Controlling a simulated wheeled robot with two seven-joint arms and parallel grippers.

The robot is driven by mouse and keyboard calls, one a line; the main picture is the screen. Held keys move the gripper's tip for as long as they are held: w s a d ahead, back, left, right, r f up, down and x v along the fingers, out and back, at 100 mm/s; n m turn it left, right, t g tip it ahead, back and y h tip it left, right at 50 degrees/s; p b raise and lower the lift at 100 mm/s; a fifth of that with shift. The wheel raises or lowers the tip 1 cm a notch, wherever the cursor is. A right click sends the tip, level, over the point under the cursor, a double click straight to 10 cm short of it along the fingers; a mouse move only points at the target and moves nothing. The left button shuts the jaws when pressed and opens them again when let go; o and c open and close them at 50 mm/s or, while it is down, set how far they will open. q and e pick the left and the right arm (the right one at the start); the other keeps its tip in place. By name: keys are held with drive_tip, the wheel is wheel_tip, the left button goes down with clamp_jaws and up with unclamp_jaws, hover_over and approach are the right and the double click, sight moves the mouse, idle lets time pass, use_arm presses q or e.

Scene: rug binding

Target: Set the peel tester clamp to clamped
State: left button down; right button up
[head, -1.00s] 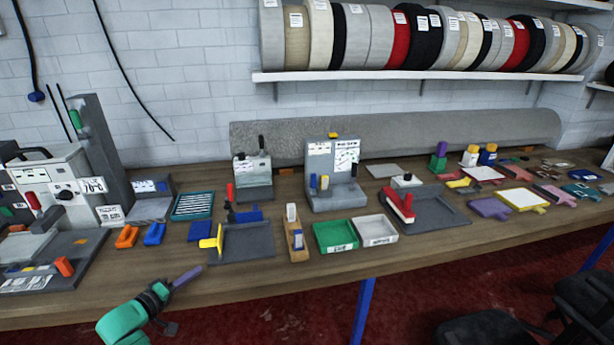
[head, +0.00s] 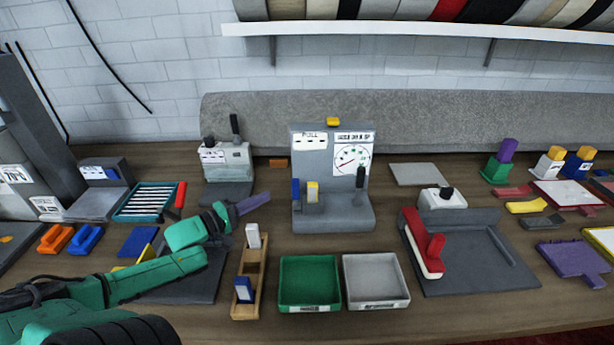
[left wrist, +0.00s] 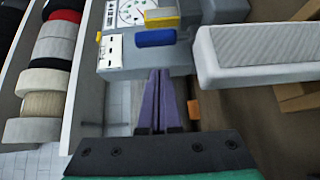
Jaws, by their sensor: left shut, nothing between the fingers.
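The peel tester (head: 332,212) is the grey machine with a "PULL" label and a round dial, standing mid-bench. On its front are a blue block (head: 296,191), a yellow block (head: 312,192) and a dark lever (head: 360,177). I cannot tell which is the clamp's moving part or its state. My left gripper (head: 264,201) is shut and empty, its purple fingers just left of the tester. In the left wrist view, the shut fingers (left wrist: 160,74) point toward the blue block (left wrist: 155,38) and the yellow block (left wrist: 162,18). My right gripper is out of view.
A device with an upright black lever (head: 226,160) stands left of the tester. A wooden holder (head: 247,287), a green tray (head: 309,281) and a grey tray (head: 376,280) lie in front. A red-handled tool (head: 424,245) is at right. A rolled rug (head: 440,125) lies behind.

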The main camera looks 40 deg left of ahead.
sight(296, 194)
use_arm(q)
drive_tip(key=b+x, duration=0.3)
drive_tip(key=x, duration=0.5)
drive_tip(key=shift+d+r, duration=0.25)
drive_tip(key=shift+r, duration=0.3)
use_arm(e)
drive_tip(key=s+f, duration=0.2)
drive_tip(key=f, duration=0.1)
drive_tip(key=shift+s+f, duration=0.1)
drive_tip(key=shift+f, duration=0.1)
